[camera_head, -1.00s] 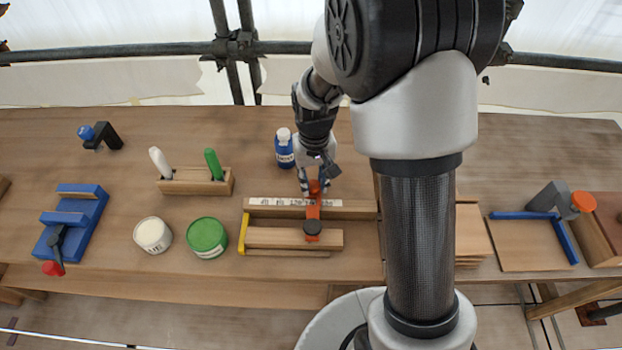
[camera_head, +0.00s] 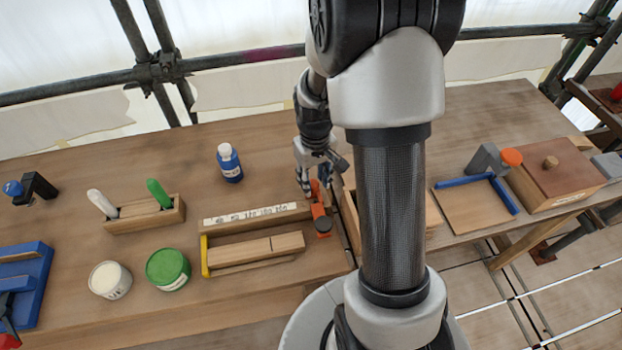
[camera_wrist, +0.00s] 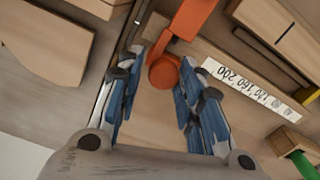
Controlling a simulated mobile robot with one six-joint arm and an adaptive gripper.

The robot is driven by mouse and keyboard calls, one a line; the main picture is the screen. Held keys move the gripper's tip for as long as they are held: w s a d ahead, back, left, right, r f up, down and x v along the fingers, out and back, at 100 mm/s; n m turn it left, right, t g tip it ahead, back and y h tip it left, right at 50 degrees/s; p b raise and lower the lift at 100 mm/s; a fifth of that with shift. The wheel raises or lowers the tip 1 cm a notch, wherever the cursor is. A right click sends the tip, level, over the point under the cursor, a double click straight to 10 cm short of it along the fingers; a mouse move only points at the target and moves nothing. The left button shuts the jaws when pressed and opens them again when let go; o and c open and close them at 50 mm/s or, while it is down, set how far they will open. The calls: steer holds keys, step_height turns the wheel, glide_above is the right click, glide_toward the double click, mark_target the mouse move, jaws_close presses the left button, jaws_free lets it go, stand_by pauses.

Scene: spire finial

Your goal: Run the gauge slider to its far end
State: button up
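The gauge is a wooden rail with a white number strip (camera_head: 258,214) and a yellow end block (camera_head: 205,257) at its left. The orange slider (camera_head: 320,211) sits across the rail at its right end, past the highest numbers on the strip; it also shows in the wrist view (camera_wrist: 190,20). The right finger is close to or touching the knob; a gap shows at the left. Whether the slider meets a stop is unclear.
A blue bottle (camera_head: 229,163), a wooden holder (camera_head: 146,218) with white and green handles, a white tub (camera_head: 110,280) and a green tub (camera_head: 168,269) stand left of the gauge. Wooden boards (camera_head: 432,214) lie close to its right. A blue-edged tray (camera_head: 470,212) is farther right.

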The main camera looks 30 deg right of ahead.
steer(key=shift+o, duration=1.4)
step_height(320, 180, up, 12)
steer(key=s+a+r+t, duration=0.2)
steer(key=s+a+r, duration=0.3)
steer(key=s, duration=0.3)
steer(key=s+a+r+t, duration=0.2)
steer(key=s+a+r, duration=0.4)
steer(key=s, duration=0.3)
steer(key=shift+s+a+n+t, duration=0.15)
steer(key=shift+a+n+t, duration=0.15)
steer(key=shift+a, duration=0.55)
